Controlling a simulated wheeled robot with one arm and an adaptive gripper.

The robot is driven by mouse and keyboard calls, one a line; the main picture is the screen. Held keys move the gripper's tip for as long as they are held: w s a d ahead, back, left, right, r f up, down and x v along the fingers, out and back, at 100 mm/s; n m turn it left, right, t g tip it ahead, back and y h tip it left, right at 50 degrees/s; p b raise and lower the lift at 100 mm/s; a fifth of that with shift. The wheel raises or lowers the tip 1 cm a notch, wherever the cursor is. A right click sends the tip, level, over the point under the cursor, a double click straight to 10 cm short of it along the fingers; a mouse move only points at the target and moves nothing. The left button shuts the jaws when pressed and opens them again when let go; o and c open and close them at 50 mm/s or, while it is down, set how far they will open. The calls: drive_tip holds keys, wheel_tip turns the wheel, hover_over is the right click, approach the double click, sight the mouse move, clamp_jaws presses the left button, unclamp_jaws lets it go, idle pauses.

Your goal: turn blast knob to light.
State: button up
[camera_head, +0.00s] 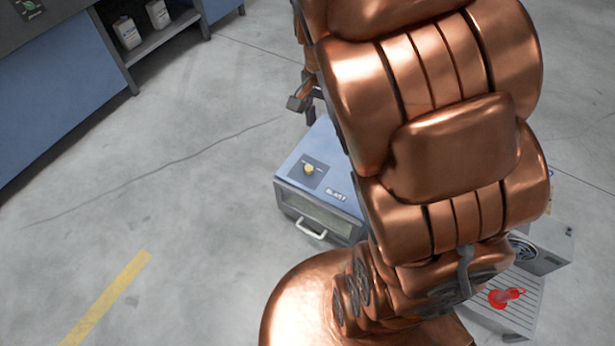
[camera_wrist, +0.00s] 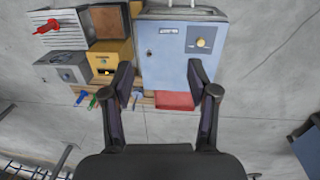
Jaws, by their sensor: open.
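The blast cabinet is a blue box with a "BLAST" label (camera_head: 337,194) on its top, standing on the floor. Its yellow knob (camera_head: 309,169) sits on a dark square plate. The cabinet (camera_wrist: 173,66) also fills the upper middle of the wrist view, with the knob (camera_wrist: 201,43) at its right. The knob's pointer and markings are too small to read. My gripper (camera_wrist: 160,85) is open and empty, with the cabinet beyond its fingers. The knob lies beyond the right fingertip, apart from it. In the head view my gripper (camera_head: 304,106) is partly hidden behind my arm.
The cabinet's front has a drawer-like window with a white handle (camera_head: 311,229). Left of the cabinet in the wrist view are a yellow box (camera_wrist: 110,52), a grey box (camera_wrist: 61,68) and a red tool (camera_wrist: 47,27). A blue bench (camera_head: 60,90) stands far left; floor between is clear.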

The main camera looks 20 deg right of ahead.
drive_tip(key=w+d+f+m+b, duration=0.2)
drive_tip(key=w+f+b, duration=0.3)
drive_tip(key=f, duration=0.4)
drive_tip(key=w+d+f+m+b, duration=0.25)
drive_tip(key=w+f+b, duration=0.3)
drive_tip(key=f, duration=0.45)
drive_tip(key=m+b, duration=0.4)
drive_tip(key=b, duration=0.3)
hover_over(308, 168)
drive_tip(key=shift+n, duration=0.25)
drive_tip(key=f, duration=1.5)
drive_tip(key=shift+w+d+f, duration=0.1)
drive_tip(key=shift+w, duration=0.1)
drive_tip(key=shift+w+f+b, duration=0.1)
drive_tip(key=shift+f+b, duration=0.25)
drive_tip(key=shift+f, duration=0.15)
drive_tip(key=f, duration=0.2)
drive_tip(key=f+b, duration=0.1)
drive_tip(key=f, duration=0.2)
drive_tip(key=f+b, duration=0.1)
drive_tip(key=f, duration=0.1)
drive_tip(key=shift+s+f, duration=0.15)
drive_tip(key=shift+s, duration=0.1)
clamp_jaws()
